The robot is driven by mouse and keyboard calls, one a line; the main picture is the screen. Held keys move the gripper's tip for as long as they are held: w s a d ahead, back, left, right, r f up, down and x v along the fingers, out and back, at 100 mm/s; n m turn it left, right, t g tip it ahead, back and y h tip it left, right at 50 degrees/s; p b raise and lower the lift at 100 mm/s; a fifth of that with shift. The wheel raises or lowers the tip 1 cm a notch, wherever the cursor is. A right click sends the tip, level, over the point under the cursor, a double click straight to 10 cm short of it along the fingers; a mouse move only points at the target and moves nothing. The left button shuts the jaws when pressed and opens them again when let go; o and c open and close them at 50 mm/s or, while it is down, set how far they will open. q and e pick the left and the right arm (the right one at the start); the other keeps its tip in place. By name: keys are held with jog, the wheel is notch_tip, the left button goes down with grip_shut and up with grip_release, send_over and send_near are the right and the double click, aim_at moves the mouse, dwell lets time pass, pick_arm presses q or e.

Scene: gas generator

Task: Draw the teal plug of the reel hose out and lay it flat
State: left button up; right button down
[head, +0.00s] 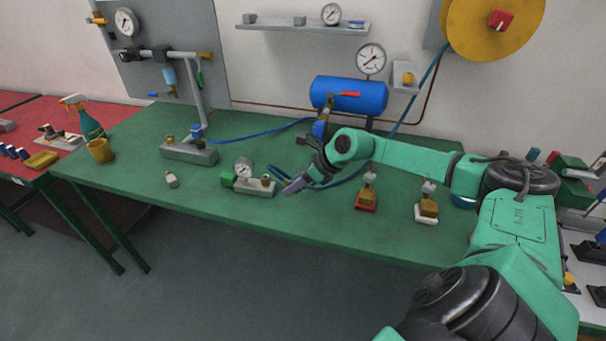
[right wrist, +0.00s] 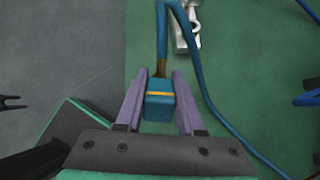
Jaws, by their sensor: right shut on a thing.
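The teal plug (right wrist: 160,101), a block with a yellow band, sits between the purple fingers of my right gripper (right wrist: 160,104), which is shut on it. Its blue hose (right wrist: 205,88) rises from the plug, bends over and runs down to the right. In the head view my right gripper (head: 296,185) is above the green table near its front edge, just right of a grey gauge block (head: 254,188). The plug is apart from the grey block (right wrist: 184,32) at the top of the wrist view. The hose leads to the yellow reel (head: 470,30) on the wall.
Two brass fittings, one on a red base (head: 366,204) and one on a white base (head: 427,214), stand right of the gripper. A valve block (head: 190,153), yellow cup (head: 100,150) and small fitting (head: 171,179) are to the left. The green table (head: 330,215) has bare room along its front.

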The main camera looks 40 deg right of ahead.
jog(key=d+m, duration=0.1)
jog(key=w+d+r+t+h, duration=0.1)
jog(key=d, duration=0.1)
jog(key=d+m, duration=0.1)
jog(key=shift+w+d+r+m+h, duration=0.2)
jog(key=shift+r+m+h, duration=0.1)
jog(key=shift+r, duration=0.1)
notch_tip(320, 180, down, 10)
jog(key=b, duration=0.8)
jog(key=shift+r, duration=0.2)
jog(key=shift+r, duration=0.1)
jog(key=shift+c, duration=2.2)
grip_release()
jog(key=shift+s, duration=0.1)
